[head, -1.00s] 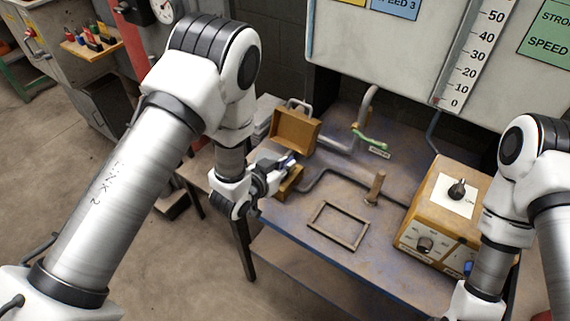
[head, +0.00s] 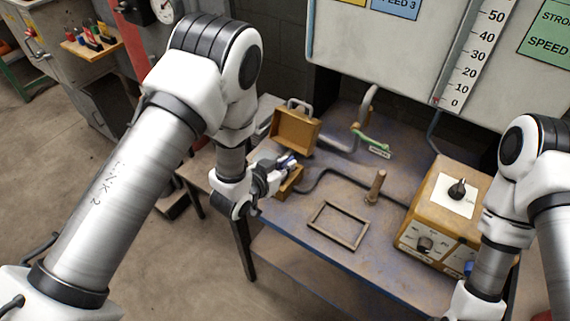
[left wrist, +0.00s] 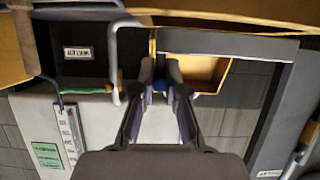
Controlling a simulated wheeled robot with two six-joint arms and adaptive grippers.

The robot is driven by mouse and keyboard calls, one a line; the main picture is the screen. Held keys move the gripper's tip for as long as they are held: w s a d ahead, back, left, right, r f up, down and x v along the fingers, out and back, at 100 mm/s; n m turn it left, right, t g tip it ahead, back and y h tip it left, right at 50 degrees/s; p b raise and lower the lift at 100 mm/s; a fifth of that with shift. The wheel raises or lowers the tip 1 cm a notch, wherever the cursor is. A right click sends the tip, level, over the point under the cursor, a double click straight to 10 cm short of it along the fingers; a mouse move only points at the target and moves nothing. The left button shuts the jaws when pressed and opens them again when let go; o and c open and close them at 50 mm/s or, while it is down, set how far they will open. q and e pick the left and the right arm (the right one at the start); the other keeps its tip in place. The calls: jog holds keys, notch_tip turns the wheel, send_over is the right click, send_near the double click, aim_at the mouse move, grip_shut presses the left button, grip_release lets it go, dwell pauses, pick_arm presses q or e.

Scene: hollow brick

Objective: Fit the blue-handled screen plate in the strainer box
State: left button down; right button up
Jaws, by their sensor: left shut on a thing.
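An ochre box with an upright, grey-handled part (head: 296,132) stands at the table's back left. A lower ochre part (head: 291,184) shows beside my left gripper (head: 284,166), and I take these as the strainer box. In the left wrist view, an ochre opening (left wrist: 208,72) lies just beyond the fingers. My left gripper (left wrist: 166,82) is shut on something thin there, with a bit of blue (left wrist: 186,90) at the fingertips. I take it as the screen plate's blue handle. The plate itself is mostly hidden, and I cannot tell whether it touches the box.
An empty rectangular frame (head: 338,226) lies on the table (head: 305,262). My right arm is at the right edge.

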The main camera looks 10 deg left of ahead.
pick_arm(q)
jog(key=shift+f+b, duration=1)
jog(key=shift+f, duration=0.3)
jog(key=c, duration=1.1)
grip_release()
jog(key=shift+c, duration=0.2)
jog(key=v, duration=1.2)
